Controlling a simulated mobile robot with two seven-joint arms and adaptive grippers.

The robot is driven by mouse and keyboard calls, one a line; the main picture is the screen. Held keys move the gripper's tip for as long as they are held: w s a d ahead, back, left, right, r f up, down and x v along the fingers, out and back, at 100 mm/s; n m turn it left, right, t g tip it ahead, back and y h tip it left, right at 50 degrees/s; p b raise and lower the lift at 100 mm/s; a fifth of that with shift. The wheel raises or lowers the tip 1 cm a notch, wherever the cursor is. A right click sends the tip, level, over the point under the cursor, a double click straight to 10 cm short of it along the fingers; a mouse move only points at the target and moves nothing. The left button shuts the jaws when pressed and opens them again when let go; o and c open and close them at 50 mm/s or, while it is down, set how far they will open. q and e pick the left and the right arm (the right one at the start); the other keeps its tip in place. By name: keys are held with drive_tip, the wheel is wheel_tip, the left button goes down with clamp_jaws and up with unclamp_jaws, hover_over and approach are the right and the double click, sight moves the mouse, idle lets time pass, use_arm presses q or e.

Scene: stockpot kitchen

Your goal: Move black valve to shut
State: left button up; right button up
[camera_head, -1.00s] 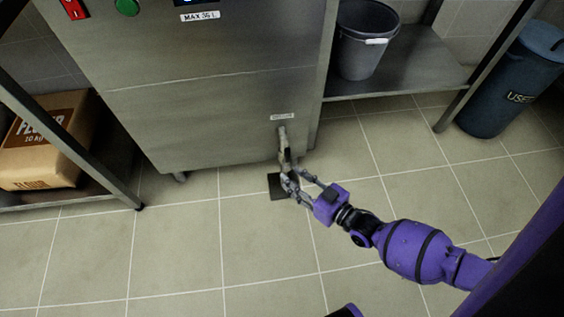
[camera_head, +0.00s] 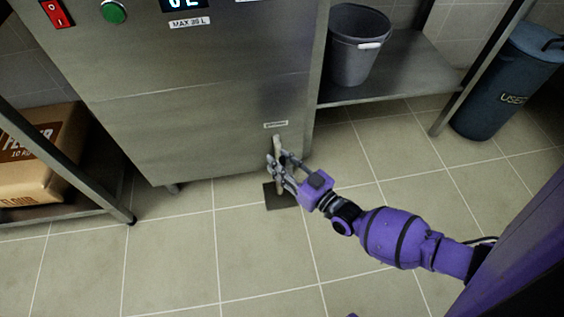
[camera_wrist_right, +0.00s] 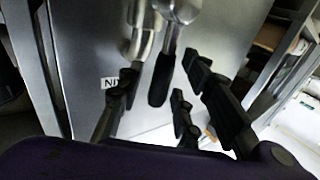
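The valve sits low on the front of the steel machine, under a small label. Its pale outlet pipe (camera_head: 278,146) shows in the head view, where the gripper partly hides the handle. In the right wrist view the black valve handle (camera_wrist_right: 160,82) hangs down beside the metal pipe (camera_wrist_right: 146,38). My right gripper (camera_head: 277,161) is at the valve. In the wrist view its dark fingers (camera_wrist_right: 157,95) are apart, one left of the handle and the others right of it, with gaps visible. My left gripper is not in view.
The steel machine (camera_head: 215,120) fills the middle. A dark square plate (camera_head: 283,198) lies on the floor below the valve. A grey bucket (camera_head: 357,52) stands on the shelf at right, with a blue bin (camera_head: 500,85) beyond. A flour box (camera_head: 40,160) is at left. The front floor is clear.

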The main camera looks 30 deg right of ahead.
drive_tip(key=shift+c, duration=0.5)
clamp_jaws()
